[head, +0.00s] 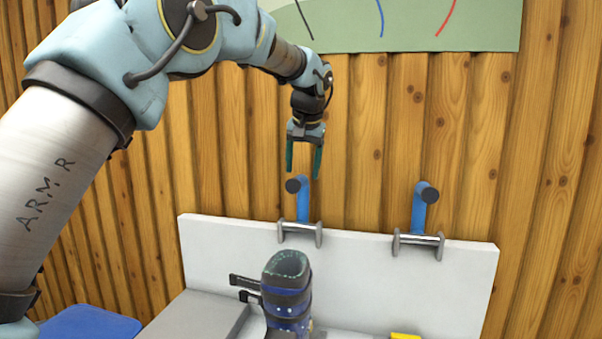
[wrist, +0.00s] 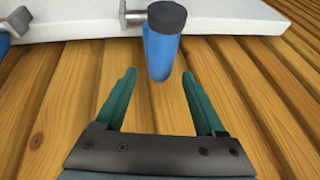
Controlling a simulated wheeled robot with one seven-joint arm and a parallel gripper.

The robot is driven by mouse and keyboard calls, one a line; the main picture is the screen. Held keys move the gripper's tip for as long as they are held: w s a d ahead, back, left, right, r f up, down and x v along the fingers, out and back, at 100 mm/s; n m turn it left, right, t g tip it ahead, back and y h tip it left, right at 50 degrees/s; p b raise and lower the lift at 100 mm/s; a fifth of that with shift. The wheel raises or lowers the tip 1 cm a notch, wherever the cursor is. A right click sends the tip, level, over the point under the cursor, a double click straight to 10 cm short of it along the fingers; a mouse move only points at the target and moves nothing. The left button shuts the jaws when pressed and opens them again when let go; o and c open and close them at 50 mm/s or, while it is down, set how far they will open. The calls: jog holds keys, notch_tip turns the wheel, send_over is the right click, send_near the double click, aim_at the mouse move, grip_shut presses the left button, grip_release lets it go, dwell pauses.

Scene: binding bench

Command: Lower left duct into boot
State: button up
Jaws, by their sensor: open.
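The left duct (head: 303,207) is a blue tube with a dark round end. It stands upright on a metal hinge bracket on the white panel. It also shows in the wrist view (wrist: 161,56), just beyond the fingertips. My gripper (head: 302,174) is open and empty, its green fingers pointing down just above the duct's dark end. In the wrist view its fingers (wrist: 159,74) spread to either side of the duct's line, and I see no contact. The boot (head: 286,302) is dark blue with an open top and straps, standing below the left duct; its lower part is cut off.
A second blue duct (head: 419,212) stands upright on its own bracket to the right. The white panel (head: 350,258) runs behind the boot, before a wooden plank wall (head: 380,130). A grey block (head: 195,318), a blue item (head: 88,322) and a yellow piece (head: 405,336) sit low.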

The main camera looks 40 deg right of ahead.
jog(key=shift+x, duration=1.5)
grip_shut()
dwell(0.4)
